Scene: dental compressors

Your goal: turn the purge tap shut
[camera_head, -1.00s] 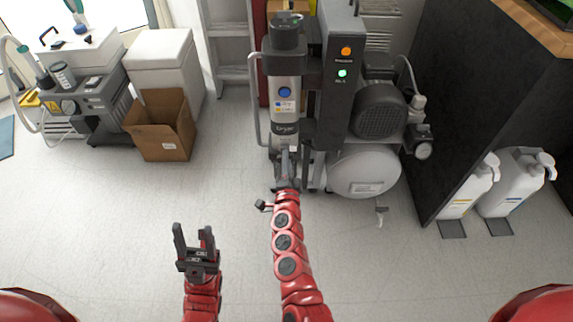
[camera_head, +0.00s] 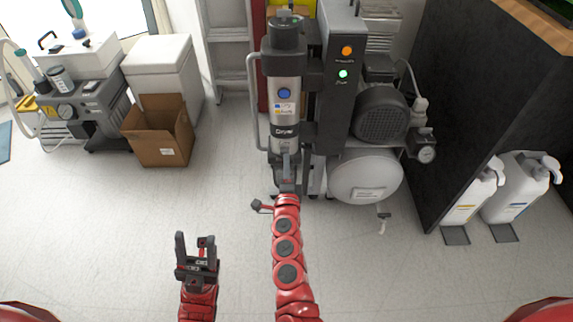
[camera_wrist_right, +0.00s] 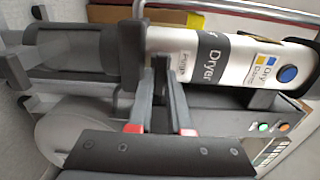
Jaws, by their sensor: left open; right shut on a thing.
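The dryer (camera_head: 284,95) is an upright silver cylinder with a dark cap and a blue round mark, on the left of the compressor. It also shows lying sideways in the right wrist view (camera_wrist_right: 215,52), with "Dryer" and a small purge label. My right gripper (camera_head: 287,158) is at the dryer's lower end. In the right wrist view its fingers (camera_wrist_right: 163,68) are close together beside the purge label, shut on what appears to be the purge tap. The fingers mostly hide the tap, so its angle cannot be told. My left gripper (camera_head: 196,247) is open and empty above the floor.
A white tank (camera_head: 365,178) with a small valve below it and a dark motor (camera_head: 382,115) stand right of the dryer. A control box (camera_head: 340,100) has orange and green lights. A cardboard box (camera_head: 160,140) stands left. White bottles (camera_head: 515,188) stand right. The front floor is clear.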

